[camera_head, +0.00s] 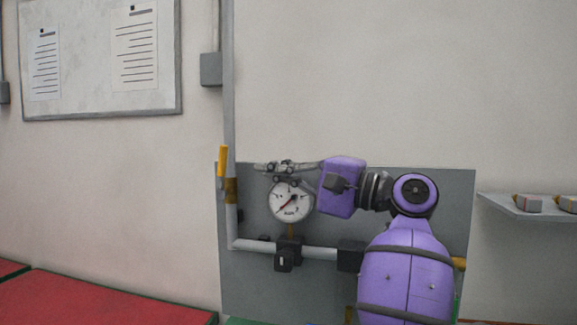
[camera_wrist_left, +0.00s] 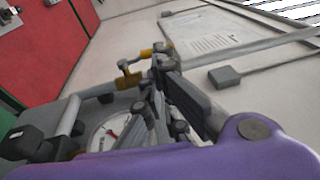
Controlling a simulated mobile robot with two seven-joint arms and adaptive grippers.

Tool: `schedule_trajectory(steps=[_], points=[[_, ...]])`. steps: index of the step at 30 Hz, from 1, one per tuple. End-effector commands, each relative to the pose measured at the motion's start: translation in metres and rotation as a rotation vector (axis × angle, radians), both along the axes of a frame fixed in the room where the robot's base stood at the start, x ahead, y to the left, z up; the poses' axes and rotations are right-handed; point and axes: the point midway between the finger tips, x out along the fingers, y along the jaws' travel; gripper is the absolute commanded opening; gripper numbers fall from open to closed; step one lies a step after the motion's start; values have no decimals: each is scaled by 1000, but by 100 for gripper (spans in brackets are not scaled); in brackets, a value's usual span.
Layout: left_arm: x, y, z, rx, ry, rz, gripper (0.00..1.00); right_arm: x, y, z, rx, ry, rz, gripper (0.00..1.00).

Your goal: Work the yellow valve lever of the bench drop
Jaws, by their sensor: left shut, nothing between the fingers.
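The yellow valve lever (camera_head: 223,160) points up beside the grey vertical pipe, above a brass valve body (camera_head: 231,190). In the left wrist view the lever (camera_wrist_left: 161,47) shows just beyond my fingertips, partly hidden by them. My left gripper (camera_head: 258,168) is shut and empty, reaching leftward above the pressure gauge (camera_head: 291,201). Its tips stand a little right of the pipe and lever in the head view. In the left wrist view the gripper (camera_wrist_left: 158,62) overlaps the lever's near side; I cannot tell whether they touch. My right gripper is not in view.
A grey panel (camera_head: 300,300) backs the pipes and gauge. A horizontal pipe (camera_head: 318,253) with black fittings runs below the gauge. A shelf (camera_head: 510,208) with small boxes is at the right. A red surface (camera_head: 100,299) is at lower left.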

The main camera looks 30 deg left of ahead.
Motion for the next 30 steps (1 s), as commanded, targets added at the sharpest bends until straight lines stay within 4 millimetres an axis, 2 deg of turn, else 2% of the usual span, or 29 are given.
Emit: schedule_trajectory(steps=[1,6,12,22,30], points=[[-3,12,7,-1,-5,4,0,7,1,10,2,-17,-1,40],[-4,47,13,0,-5,1,0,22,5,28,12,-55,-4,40],[-5,74,15,-1,-4,0,0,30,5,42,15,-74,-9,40],[-3,84,12,0,1,-2,0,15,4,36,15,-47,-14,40],[-3,88,12,-23,-8,0,0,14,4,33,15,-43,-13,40]])
